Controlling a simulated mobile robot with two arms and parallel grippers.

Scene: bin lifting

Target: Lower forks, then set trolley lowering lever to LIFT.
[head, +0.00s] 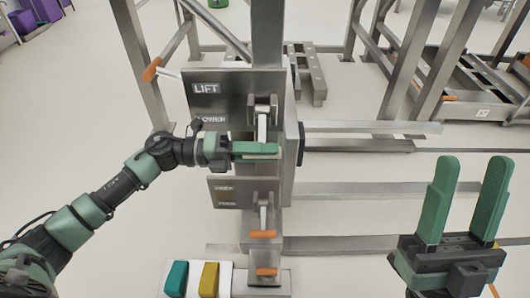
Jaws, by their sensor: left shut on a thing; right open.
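The grey steel trolley column (267,35) stands in the middle. Its upper plate (238,92) reads LIFT at the top and, partly covered, LOWER below. A metal lever (262,127) hangs down from a bracket beside this plate. My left gripper (276,151) is shut at the lever's lower end, on what looks like its handle; the fingers hide the handle. The lever points down, toward the LOWER side. My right gripper (472,160) is open and empty at the right, fingers up, apart from the trolley. Long flat metal bars (370,188), possibly the forks, run right from the column.
A lower plate (228,192) has a second lever with an orange handle (262,234). Another orange handle (152,69) juts out at upper left. Teal (175,278) and yellow (208,279) pads lie at the bottom. Metal frames stand behind.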

